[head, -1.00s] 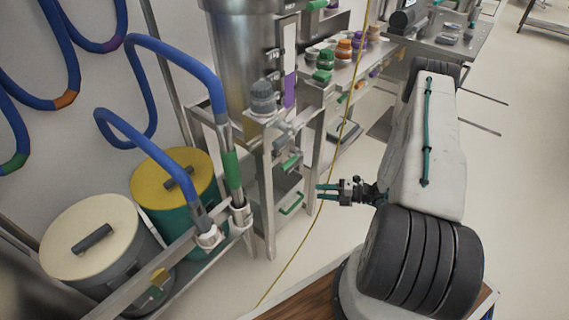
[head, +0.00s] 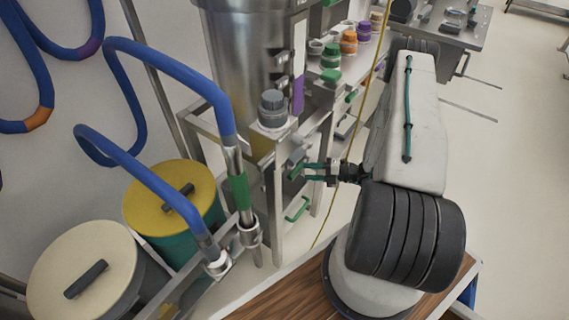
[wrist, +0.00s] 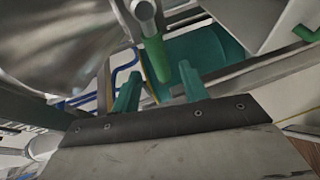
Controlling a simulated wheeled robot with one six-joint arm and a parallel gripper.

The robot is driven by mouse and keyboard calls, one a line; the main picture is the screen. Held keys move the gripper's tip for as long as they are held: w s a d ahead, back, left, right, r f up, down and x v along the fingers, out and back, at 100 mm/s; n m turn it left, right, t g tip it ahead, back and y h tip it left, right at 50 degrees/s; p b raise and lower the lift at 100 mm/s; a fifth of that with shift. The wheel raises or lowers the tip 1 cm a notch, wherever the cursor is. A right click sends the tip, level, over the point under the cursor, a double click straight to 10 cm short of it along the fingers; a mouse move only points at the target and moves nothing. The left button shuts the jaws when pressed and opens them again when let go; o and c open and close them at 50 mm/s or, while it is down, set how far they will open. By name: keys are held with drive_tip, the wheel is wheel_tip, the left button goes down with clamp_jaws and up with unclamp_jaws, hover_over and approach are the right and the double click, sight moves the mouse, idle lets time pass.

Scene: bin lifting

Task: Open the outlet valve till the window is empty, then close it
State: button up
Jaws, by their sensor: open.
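A steel vessel (head: 235,55) stands in a frame at the middle. A narrow upright window on its right side has a purple lower part (head: 298,95) and a pale upper part. Below it is a green valve handle (head: 295,170). My gripper (head: 309,171) is open beside the handle, with its fingers pointing left at it.
A lower green handle (head: 298,209) sits under the valve. A yellow-lidded drum (head: 150,208) and a cream-lidded drum (head: 55,275) stand at left below blue hoses. Capped jars (head: 348,42) line a shelf behind. A yellow cable (head: 362,105) hangs near my arm. Floor at right is clear.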

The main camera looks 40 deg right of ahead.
drive_tip(key=x, duration=0.8)
drive_tip(key=shift+d, duration=0.1)
clamp_jaws()
